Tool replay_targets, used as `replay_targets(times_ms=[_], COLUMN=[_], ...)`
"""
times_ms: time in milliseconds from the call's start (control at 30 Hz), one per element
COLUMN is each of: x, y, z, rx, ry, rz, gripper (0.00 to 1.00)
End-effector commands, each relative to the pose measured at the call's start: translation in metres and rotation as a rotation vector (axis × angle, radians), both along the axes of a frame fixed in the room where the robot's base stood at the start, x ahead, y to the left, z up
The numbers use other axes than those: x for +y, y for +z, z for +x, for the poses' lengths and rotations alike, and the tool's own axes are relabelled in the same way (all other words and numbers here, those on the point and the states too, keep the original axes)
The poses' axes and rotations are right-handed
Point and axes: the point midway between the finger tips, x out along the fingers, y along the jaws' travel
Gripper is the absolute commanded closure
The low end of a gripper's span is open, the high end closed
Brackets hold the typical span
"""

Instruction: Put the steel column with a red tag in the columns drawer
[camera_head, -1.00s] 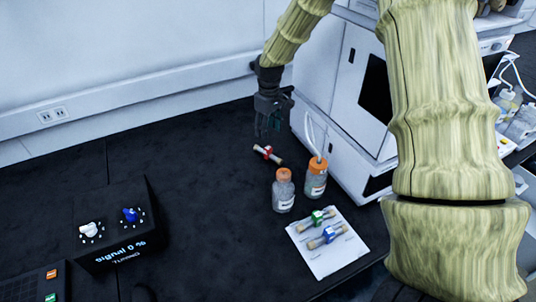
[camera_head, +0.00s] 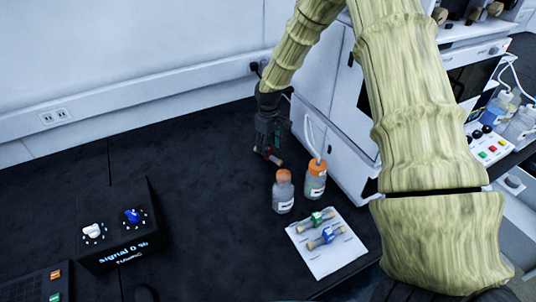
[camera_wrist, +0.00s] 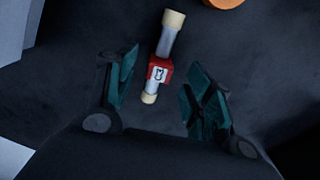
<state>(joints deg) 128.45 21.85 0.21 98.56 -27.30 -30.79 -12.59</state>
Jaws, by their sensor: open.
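The steel column with a red tag (camera_wrist: 166,44) lies on the dark bench, its pale end caps showing in the wrist view. In the head view the column (camera_head: 275,160) is partly hidden by my gripper (camera_head: 267,152). In the wrist view my gripper (camera_wrist: 160,95) is open, its two dark green fingers on either side of the column's near end. I cannot tell whether a finger touches it. No columns drawer can be made out for certain.
Two orange-capped bottles (camera_head: 283,191) (camera_head: 315,180) stand close to the column. A white tray (camera_head: 327,265) holds columns with green and blue tags. A white instrument (camera_head: 342,160) stands to the right. A black tuning box (camera_head: 115,228) sits at left; the bench between is clear.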

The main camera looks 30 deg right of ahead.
Motion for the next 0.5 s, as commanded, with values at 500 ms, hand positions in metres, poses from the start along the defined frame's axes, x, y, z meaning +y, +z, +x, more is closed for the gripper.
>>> replay_targets(times_ms=[500], x=[0.0], y=[-0.028], z=[0.002], rx=[-0.001], ry=[0.001], rz=[-0.001], gripper=[0.48])
